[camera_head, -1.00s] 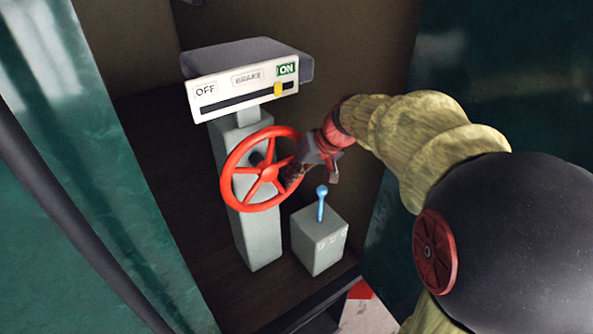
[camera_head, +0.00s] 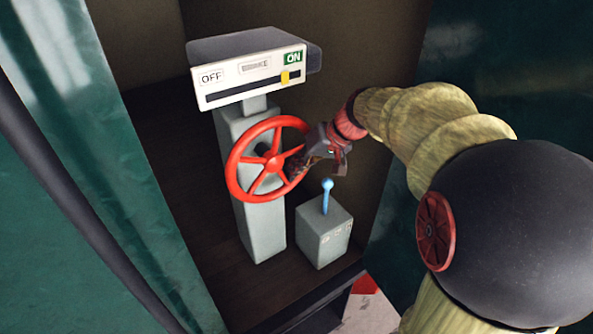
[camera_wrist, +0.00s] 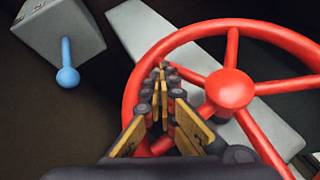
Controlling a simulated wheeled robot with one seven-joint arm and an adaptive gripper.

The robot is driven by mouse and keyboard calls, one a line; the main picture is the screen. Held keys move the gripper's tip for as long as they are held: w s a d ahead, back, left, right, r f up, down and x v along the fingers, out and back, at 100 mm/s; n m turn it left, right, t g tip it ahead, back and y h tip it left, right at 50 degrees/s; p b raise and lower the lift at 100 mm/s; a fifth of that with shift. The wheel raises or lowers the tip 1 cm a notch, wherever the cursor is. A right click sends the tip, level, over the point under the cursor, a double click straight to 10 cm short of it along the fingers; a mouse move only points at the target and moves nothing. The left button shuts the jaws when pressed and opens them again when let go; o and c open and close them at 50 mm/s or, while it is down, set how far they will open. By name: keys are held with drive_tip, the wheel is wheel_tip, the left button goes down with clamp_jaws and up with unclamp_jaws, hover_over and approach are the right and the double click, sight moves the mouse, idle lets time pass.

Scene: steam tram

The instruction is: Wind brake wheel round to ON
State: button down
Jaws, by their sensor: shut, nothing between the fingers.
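The red brake wheel (camera_head: 236,178) stands on the front of a grey pedestal, with several spokes around a hub. Above it, a white panel marked OFF, BRAKE and ON has a yellow pointer (camera_head: 286,77) near the right end of its slot, just below the green ON label (camera_head: 293,57). My gripper (camera_head: 297,174) is at the right side of the wheel's rim. In the wrist view, its shut, empty fingers (camera_wrist: 163,68) reach across the rim of the red wheel (camera_wrist: 232,89), left of the hub. Whether the fingers touch a spoke, I cannot tell.
A grey box (camera_head: 323,238) with a blue-knobbed lever (camera_head: 327,190) stands right of the pedestal, just below my gripper. Green panels flank the opening on both sides. The dark floor left of the pedestal is clear.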

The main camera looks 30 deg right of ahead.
sight(287, 181)
drive_tip(key=shift+a+f+y+b, duration=0.15)
drive_tip(key=shift+f+y+b, duration=0.3)
drive_tip(key=shift+y+b, duration=0.1)
drive_tip(key=shift+a+f+m+y+b, duration=0.35)
drive_tip(key=shift+m+y+b, duration=0.1)
drive_tip(key=shift+b, duration=0.3)
drive_tip(key=shift+a+f+m+y+b, duration=0.25)
drive_tip(key=shift+a+f+y+b, duration=0.3)
drive_tip(key=shift+y+b, duration=0.5)
drive_tip(key=a+y+b, duration=0.1)
drive_tip(key=a+m+y, duration=0.1)
drive_tip(key=y, duration=0.1)
drive_tip(key=shift+s+f+t+b, duration=0.1)
drive_tip(key=shift+f+t+b, duration=0.1)
drive_tip(key=shift+t+b, duration=0.2)
drive_tip(key=shift+a, duration=0.2)
drive_tip(key=shift+a+b, duration=0.45)
drive_tip(key=shift+a, duration=0.1)
drive_tip(key=shift+a+y, duration=0.2)
drive_tip(key=shift+y, duration=0.35)
drive_tip(key=shift+a+r+m+b, duration=0.1)
drive_tip(key=shift+a+m+b, duration=0.1)
drive_tip(key=shift+m+b, duration=0.1)
